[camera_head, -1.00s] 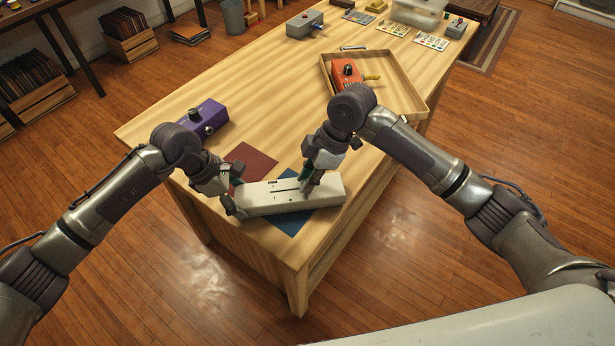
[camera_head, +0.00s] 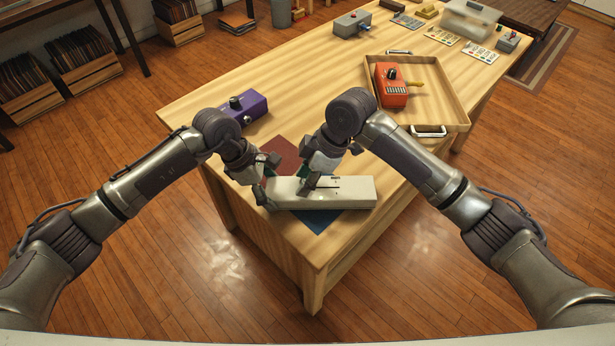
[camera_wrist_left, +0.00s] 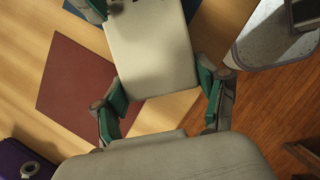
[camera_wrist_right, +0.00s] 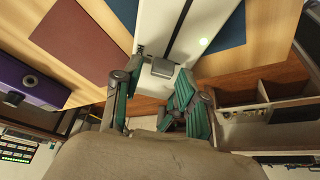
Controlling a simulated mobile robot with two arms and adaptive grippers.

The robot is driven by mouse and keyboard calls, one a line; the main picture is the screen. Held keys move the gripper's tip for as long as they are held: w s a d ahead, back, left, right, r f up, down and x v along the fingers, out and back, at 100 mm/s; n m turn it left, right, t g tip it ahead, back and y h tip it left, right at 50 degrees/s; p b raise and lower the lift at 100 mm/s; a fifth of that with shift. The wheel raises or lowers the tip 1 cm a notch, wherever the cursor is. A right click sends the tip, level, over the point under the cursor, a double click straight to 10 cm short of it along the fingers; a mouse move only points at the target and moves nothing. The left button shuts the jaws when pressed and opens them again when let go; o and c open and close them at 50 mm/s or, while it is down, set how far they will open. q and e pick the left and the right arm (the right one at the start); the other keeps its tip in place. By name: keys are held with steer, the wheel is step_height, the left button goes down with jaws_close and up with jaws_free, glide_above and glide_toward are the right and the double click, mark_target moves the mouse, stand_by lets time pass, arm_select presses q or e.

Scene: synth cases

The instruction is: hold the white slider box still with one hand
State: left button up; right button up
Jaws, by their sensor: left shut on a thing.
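The white slider box (camera_head: 355,192) lies flat near the table's front corner, partly over a blue mat (camera_head: 318,220). My left gripper (camera_head: 262,183) is shut on its left end. In the left wrist view the end of the white slider box (camera_wrist_left: 155,60) sits between the finger pads (camera_wrist_left: 163,95). My right gripper (camera_head: 308,185) is over the slot on top of the box. In the right wrist view its fingertips (camera_wrist_right: 158,75) are at a small grey slider knob (camera_wrist_right: 163,68); whether they grip it is unclear.
A dark red mat (camera_head: 283,152) lies behind the box. A purple box (camera_head: 250,106) stands at the left edge. A wooden tray (camera_head: 440,115) holding an orange box (camera_head: 391,88) is at the right. Bare table lies between them.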

steer(key=shift+d+r, duration=0.1)
steer(key=shift+d, duration=0.05)
steer(key=v, duration=1.1)
steer(key=shift+r, duration=0.4)
steer(key=shift+d, duration=0.1)
arm_select(q)
steer(key=o, duration=1.5)
steer(key=shift+a, duration=0.1)
steer(key=shift+c, duration=0.2)
steer(key=v, duration=1.2)
